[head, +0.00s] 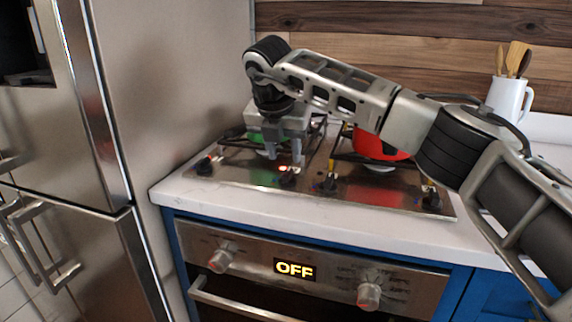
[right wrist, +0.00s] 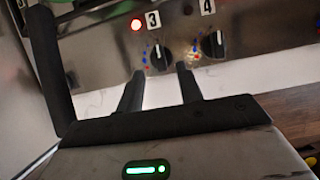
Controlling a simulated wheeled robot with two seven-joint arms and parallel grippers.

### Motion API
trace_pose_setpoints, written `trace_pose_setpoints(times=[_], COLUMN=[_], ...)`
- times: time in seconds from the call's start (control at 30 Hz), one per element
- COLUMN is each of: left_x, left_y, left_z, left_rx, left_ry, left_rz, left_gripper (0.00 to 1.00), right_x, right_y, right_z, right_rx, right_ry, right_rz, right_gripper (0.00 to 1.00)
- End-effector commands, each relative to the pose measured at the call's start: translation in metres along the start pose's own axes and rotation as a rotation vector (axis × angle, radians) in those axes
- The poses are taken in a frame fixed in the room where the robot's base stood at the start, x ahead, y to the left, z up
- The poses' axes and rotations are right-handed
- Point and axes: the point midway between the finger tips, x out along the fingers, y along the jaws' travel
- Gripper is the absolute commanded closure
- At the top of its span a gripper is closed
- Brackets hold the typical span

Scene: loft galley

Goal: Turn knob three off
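Knob three (right wrist: 160,58) is a black knob on the steel cooktop front, under a white label "3" (right wrist: 153,19). A red lamp (right wrist: 136,25) glows beside that label. A pale line on the knob points roughly upward. In the head view a lit red lamp (head: 284,168) shows by a dark knob (head: 288,180), just below my right gripper (head: 284,161). In the right wrist view my right gripper (right wrist: 160,69) is open and empty, its fingertips spread to either side of knob three. I cannot tell whether they touch it. My left gripper is not in view.
Knob four (right wrist: 213,45) sits close to the right of knob three, its lamp dark. A red pot (head: 378,146) and a green item (head: 254,137) are on the cooktop (head: 375,190). A steel fridge (head: 170,90) stands at left. The oven display (head: 295,269) reads "OFF".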

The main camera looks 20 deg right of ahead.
Motion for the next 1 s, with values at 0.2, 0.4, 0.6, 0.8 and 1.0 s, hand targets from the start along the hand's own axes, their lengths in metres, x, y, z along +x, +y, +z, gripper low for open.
trace_pose_setpoints(times=[0.2,0.4,0.6,0.8,1.0], left_x=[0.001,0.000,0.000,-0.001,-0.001], left_y=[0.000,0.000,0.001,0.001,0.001], left_z=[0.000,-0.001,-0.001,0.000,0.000], left_rx=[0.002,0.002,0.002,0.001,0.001], left_ry=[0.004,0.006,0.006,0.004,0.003], left_rz=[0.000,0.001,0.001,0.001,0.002], left_gripper=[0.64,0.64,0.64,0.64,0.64], right_x=[-0.056,-0.092,-0.106,-0.108,-0.102], right_y=[0.001,0.001,0.000,0.000,0.004], right_z=[0.000,0.000,0.000,0.000,-0.005], right_rx=[0.000,0.001,0.001,0.001,-0.017], right_ry=[-0.003,-0.002,-0.001,0.000,0.017], right_rz=[0.003,0.001,-0.001,0.000,0.013], right_gripper=[0.64,0.64,0.64,0.64,0.64])
